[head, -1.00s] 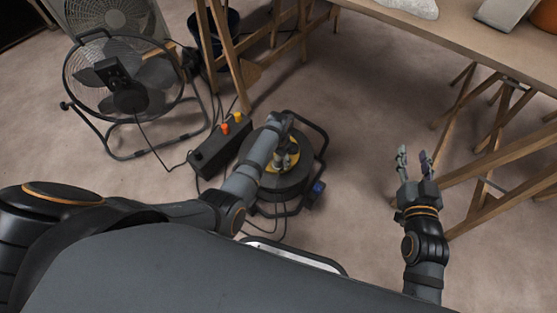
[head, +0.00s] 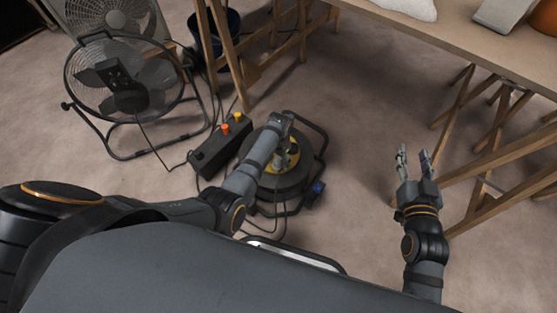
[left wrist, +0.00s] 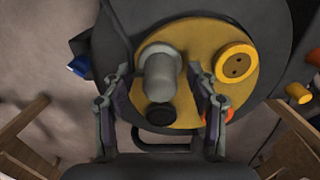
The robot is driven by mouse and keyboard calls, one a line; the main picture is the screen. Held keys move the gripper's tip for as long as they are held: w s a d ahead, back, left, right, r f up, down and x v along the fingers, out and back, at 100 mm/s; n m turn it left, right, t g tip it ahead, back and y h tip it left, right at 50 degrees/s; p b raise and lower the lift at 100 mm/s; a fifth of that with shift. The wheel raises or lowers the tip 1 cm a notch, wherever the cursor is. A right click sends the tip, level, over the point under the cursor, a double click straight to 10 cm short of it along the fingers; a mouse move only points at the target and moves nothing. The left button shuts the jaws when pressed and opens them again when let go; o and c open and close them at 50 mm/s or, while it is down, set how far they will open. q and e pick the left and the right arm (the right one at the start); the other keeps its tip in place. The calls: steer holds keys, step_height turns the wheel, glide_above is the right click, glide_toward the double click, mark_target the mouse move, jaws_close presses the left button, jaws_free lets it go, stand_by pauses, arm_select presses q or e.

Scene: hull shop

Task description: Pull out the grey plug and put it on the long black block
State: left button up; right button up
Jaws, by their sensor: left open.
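The grey plug (left wrist: 160,75) sits on the yellow face (left wrist: 195,38) of a black cable reel (head: 290,182). My left gripper (left wrist: 160,88) is open, with one finger on each side of the plug; gaps show between the fingers and the plug. In the head view my left gripper (head: 283,158) is over the reel, and the plug is hard to make out there. The long black block (head: 217,150) lies on the floor left of the reel, with an orange and a yellow piece on top. My right gripper (head: 414,162) is open and empty beside the table's trestle.
The reel face also has a yellow round socket cover (left wrist: 235,62) and a black round piece (left wrist: 160,116). A floor fan (head: 125,80) stands at the left. Cables run around the block and reel. A trestle table (head: 470,45) stands at the right. Floor between the reel and right gripper is clear.

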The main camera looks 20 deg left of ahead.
mark_target(278, 158)
arm_select(q)
steer(key=shift+p, duration=0.4)
jaws_close()
stand_by(0.4)
steer(key=shift+r, duration=0.1)
steer(key=shift+r+p, duration=2.95)
steer(key=shift+p, duration=0.35)
